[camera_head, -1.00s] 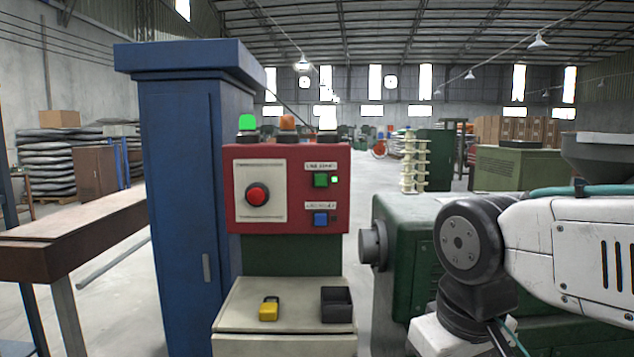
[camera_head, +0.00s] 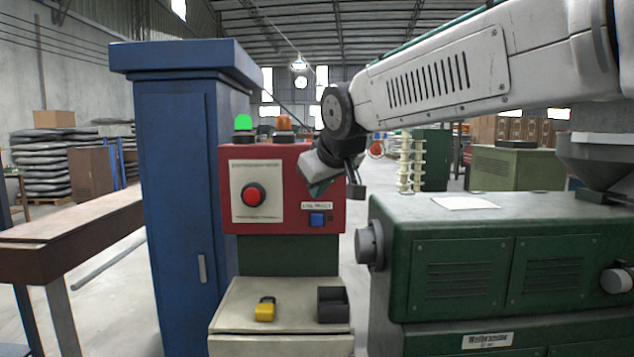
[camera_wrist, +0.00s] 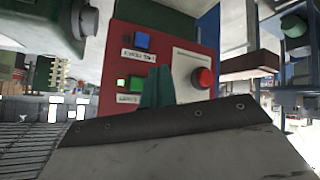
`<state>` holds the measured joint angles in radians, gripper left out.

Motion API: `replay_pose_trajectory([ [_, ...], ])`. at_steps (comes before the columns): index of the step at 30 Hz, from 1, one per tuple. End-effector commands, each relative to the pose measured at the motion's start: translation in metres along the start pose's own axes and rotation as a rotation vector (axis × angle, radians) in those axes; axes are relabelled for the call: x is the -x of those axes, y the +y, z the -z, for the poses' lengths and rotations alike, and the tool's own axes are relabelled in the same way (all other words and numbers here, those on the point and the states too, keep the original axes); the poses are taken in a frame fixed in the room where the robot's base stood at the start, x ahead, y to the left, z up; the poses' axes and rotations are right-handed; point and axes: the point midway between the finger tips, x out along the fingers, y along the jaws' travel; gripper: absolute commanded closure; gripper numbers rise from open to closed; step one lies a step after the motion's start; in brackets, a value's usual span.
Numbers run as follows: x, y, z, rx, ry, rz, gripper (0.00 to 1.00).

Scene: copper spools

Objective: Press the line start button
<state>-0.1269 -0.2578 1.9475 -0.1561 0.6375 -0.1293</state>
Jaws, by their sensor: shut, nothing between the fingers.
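The red control box (camera_head: 232,215) stands in front of me. In the wrist view, where the box (camera_wrist: 180,50) appears upside down, the green button (camera_wrist: 134,84) sits beside a white label, with the blue button (camera_wrist: 141,41) above it. My gripper (camera_head: 318,188) is in front of the box's upper right part and hides the green button in the head view. The blue button (camera_head: 317,219) shows just below it. In the wrist view my teal fingers (camera_wrist: 156,88) are shut and empty, just right of the green button. I cannot tell whether they touch the panel.
A red mushroom button (camera_head: 253,195) is on a pale plate at the box's left. A blue cabinet (camera_head: 185,190) stands left, a green machine (camera_head: 460,270) right.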

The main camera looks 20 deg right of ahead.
Motion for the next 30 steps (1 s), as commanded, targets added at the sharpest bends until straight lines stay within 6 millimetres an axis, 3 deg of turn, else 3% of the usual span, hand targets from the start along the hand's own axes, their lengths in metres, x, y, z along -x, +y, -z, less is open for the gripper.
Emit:
replay_pose_trajectory([
  [8,-0.004,0.003,0.002,-0.002,-0.003,0.0,1.0],
  [21,-0.045,0.032,0.031,-0.003,-0.003,0.0,1.0],
  [30,-0.06,0.044,0.043,-0.002,-0.002,0.001,1.0],
])
